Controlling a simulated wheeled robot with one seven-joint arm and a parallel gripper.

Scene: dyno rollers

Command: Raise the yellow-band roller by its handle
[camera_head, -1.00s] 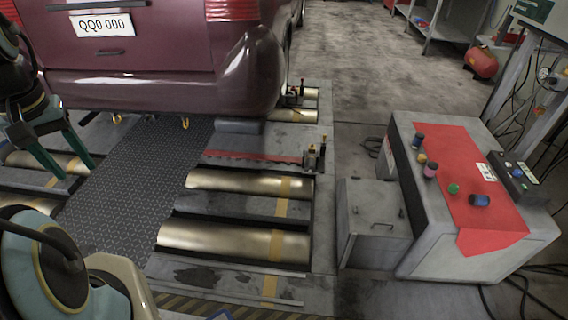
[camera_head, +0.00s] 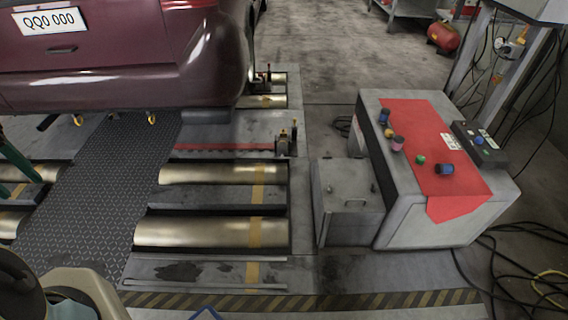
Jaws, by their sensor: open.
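Two brass-coloured rollers lie in the floor frame right of the dark tread plate. A yellow band crosses the far roller (camera_head: 215,173) and the near roller (camera_head: 195,233) near their right ends. I cannot tell which is meant, and no handle shows clearly on either. A small upright fitting with a dark, yellowish lever (camera_head: 285,141) stands beyond the far roller's right end, at the end of a red strip.
A maroon car (camera_head: 130,60) stands over the far rollers. A grey box (camera_head: 345,200) and a cabinet (camera_head: 440,235) with a red cloth and several small coloured cylinders stand at right. Cables lie lower right.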

